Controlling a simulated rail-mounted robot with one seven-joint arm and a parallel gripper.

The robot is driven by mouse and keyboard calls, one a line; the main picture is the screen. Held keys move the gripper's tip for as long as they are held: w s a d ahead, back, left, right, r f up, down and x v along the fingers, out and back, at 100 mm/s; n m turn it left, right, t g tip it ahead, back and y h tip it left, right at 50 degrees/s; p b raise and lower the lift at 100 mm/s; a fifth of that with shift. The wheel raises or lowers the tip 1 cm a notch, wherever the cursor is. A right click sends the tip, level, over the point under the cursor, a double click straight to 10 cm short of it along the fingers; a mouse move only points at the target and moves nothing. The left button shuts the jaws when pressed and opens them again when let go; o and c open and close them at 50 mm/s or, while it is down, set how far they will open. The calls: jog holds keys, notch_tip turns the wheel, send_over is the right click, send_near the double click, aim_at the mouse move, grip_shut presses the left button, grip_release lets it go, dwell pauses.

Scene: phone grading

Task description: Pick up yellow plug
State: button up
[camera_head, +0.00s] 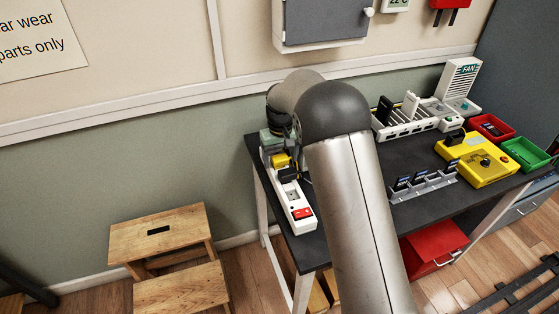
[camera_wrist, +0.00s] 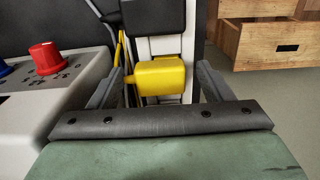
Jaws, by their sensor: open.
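The yellow plug (camera_wrist: 160,76) shows in the wrist view between the two fingers of my gripper (camera_wrist: 160,70). The fingers are open, one on each side, with a visible gap to the plug on the right. A black block (camera_wrist: 153,17) sits just beyond the plug. In the head view, the yellow plug (camera_head: 281,160) is on the white power strip (camera_head: 293,192) at the table's left end. My arm hides much of that area, and the fingertips are hard to make out there.
A grey-white box with a red knob (camera_wrist: 45,58) stands close on the left in the wrist view. A wooden step stool (camera_head: 160,236) is on the floor to the left. A phone rack (camera_head: 424,184) and a yellow device (camera_head: 476,166) stand on the dark table (camera_head: 405,215).

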jog(key=shift+c, duration=0.3)
jog(key=c, duration=1.2)
jog(key=shift+o, duration=0.2)
jog(key=shift+r, duration=0.1)
jog(key=shift+r, duration=0.55)
jog(key=s+r, duration=0.1)
jog(key=r, duration=0.1)
jog(key=s+r+b, duration=0.1)
jog(key=s+r, duration=0.1)
jog(key=r, duration=0.1)
jog(key=s+r, duration=0.2)
jog(key=shift+a+r, duration=0.2)
jog(key=shift+r, duration=0.2)
jog(key=s+r+b, duration=0.2)
jog(key=s+r, duration=0.2)
jog(key=s, duration=0.5)
jog(key=shift+a, duration=0.25)
